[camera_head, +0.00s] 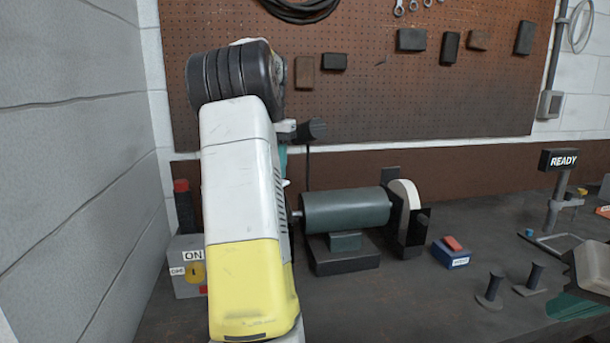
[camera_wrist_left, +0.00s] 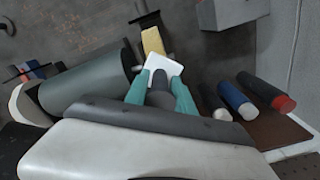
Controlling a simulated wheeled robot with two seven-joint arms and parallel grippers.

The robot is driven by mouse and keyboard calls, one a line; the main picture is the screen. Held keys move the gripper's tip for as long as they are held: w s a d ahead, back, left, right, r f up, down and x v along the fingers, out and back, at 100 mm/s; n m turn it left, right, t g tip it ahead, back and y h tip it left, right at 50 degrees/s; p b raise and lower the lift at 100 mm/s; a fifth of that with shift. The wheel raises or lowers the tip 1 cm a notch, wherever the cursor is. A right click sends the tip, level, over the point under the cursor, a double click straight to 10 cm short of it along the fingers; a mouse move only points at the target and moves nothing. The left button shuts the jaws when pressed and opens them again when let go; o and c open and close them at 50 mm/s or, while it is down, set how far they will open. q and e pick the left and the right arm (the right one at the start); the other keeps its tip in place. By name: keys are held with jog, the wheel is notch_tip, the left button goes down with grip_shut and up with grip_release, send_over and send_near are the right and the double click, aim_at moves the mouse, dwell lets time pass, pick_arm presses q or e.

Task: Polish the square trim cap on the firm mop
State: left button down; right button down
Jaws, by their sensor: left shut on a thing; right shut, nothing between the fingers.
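My left gripper (camera_wrist_left: 161,90) has teal fingers shut on a white square trim cap (camera_wrist_left: 163,66) in the left wrist view. Just beyond the cap is a yellow mop (camera_wrist_left: 153,41), seen edge-on by a dark guard; I cannot tell whether they touch. The polishing motor (camera_head: 347,210) is a dark green cylinder in the head view, with a white mop (camera_head: 406,197) at its right end. My left forearm hides the motor's left end, the yellow mop and the left gripper there. My right gripper (camera_head: 576,307) is shut and empty at the lower right.
A switch box (camera_head: 187,270) marked ON stands left. Several coloured bars (camera_wrist_left: 235,100) lie near a brown tray. A blue box with a red button (camera_head: 451,254), two short posts (camera_head: 490,288) and a READY sign (camera_head: 559,160) stand right. Bare bench lies in front of the motor.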

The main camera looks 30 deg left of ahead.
pick_arm(q)
jog(key=shift+r, duration=3)
